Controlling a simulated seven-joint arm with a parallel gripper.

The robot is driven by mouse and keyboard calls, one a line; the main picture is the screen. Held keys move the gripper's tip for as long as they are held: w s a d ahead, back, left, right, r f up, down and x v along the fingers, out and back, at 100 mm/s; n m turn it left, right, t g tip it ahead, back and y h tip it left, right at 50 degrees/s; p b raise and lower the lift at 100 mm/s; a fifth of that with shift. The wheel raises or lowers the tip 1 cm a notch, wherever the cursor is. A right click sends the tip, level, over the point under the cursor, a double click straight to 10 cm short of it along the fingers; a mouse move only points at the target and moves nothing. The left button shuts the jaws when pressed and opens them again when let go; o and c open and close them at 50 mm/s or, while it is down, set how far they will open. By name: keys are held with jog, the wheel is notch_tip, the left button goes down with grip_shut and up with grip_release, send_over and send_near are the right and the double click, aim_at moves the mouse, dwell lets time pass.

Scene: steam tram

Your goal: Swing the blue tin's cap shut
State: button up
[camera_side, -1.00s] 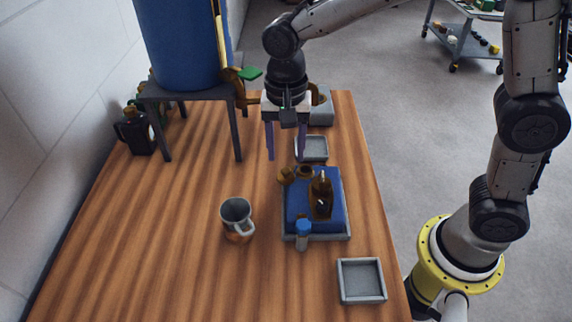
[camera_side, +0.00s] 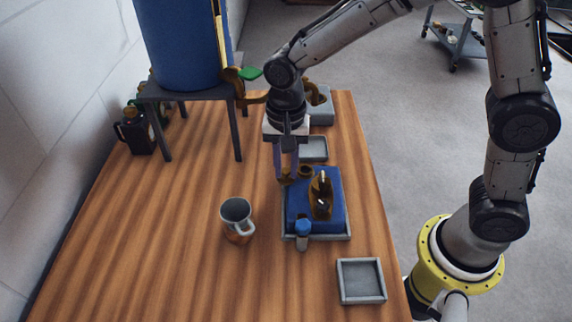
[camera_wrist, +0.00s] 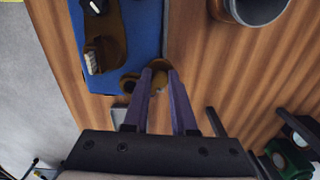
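The blue tin (camera_side: 333,191) stands in a shallow grey tray (camera_side: 318,238); its flat blue side also shows in the wrist view (camera_wrist: 144,35). A brown handle-like part (camera_side: 320,196) sits on top. At the tin's far end is a round brass neck (camera_side: 305,172), with the brass cap (camera_side: 286,174) swung out to its left. My gripper (camera_side: 286,176) is low over the cap, its purple fingers partly apart. In the wrist view the cap (camera_wrist: 158,82) shows at and between the fingertips (camera_wrist: 160,72). I cannot tell whether the fingers touch it; they partly hide it.
A blue drum (camera_side: 180,45) on a stand is back left. Bare table lies left.

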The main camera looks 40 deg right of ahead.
jog(key=shift+n, duration=0.3)
grip_shut()
jog(key=n, duration=0.2)
jog(key=s+d+n, duration=0.1)
jog(key=n, duration=0.3)
jog(key=d+n, duration=0.1)
jog(key=n, duration=0.2)
jog(key=shift+s+d+n, duration=0.15)
jog(key=shift+s+n, duration=0.25)
jog(key=n, duration=0.1)
jog(key=d+n, duration=0.1)
jog(key=n, duration=0.3)
jog(key=shift+d, duration=0.25)
jog(key=n, duration=0.2)
jog(key=d+n, duration=0.1)
jog(key=n, duration=0.3)
jog(key=shift+w+d, duration=0.25)
jog(key=shift+w, duration=0.15)
jog(key=shift+n, duration=0.3)
jog(key=o, duration=0.9)
grip_release()
jog(key=shift+c, duration=0.2)
